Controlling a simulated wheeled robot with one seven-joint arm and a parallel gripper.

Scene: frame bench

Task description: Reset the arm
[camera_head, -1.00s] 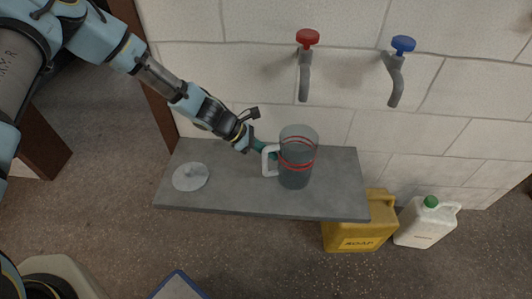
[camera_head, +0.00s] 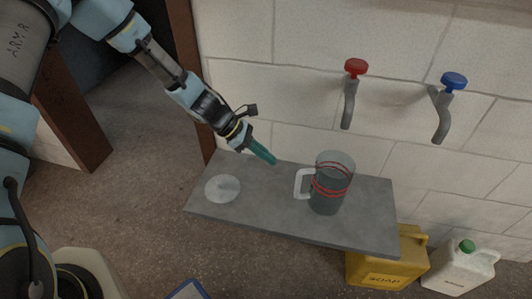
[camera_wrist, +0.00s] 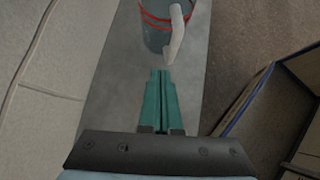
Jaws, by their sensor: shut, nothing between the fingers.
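My gripper (camera_head: 273,161) is shut and empty, with teal fingers, above the back edge of the grey shelf (camera_head: 270,218). It also shows in the wrist view (camera_wrist: 161,72), its two fingers together. A clear pitcher (camera_head: 332,184) with red bands, a white handle and dark contents stands upright on the shelf, right of my gripper. The pitcher (camera_wrist: 155,32) is at the top of the wrist view, its handle ahead of the fingertips and apart from them in the head view. A round lid with a knob (camera_head: 223,188) lies on the left of the shelf.
A red-handled tap (camera_head: 354,70) and a blue-handled tap (camera_head: 452,84) stick out of the white block wall. A yellow soap jug (camera_head: 385,266) and a white jug with a green cap (camera_head: 458,268) stand below the shelf's right end. A wooden post (camera_head: 188,75) stands at left.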

